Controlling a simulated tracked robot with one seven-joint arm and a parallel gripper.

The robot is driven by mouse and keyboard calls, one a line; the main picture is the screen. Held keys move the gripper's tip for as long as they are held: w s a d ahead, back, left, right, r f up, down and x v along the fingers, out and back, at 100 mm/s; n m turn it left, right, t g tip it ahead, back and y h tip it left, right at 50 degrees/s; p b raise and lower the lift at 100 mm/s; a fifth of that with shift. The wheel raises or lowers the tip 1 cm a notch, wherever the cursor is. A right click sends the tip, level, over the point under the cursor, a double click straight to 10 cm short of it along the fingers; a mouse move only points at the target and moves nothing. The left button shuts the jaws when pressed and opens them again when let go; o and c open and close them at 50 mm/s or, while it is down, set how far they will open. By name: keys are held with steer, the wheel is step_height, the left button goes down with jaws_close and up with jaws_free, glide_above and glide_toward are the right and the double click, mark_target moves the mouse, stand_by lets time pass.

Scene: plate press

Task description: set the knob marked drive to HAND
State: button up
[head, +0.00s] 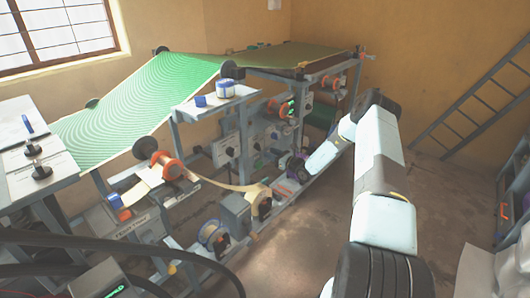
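No knob marked drive can be read in the head view; the labels are too small. Several small dark knobs or fittings sit on the grey panels of the machine (245,132), below its green web. My arm comes up from the bottom right and bends down to the left. My gripper (298,168) is at its far end, close to the front of the machine's lower frame. It is small and dark against dark parts there. I cannot tell whether it touches anything or how its fingers stand.
A green sheet (150,95) runs over rollers along the top. A ladder (480,105) leans on the right wall. The floor (310,235) before the machine is clear. Dark cables cross the bottom left.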

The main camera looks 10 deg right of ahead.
steer(key=v, duration=0.7)
steer(key=shift+s+d, duration=0.2)
steer(key=shift+s, duration=0.1)
steer(key=shift+a+f, duration=0.1)
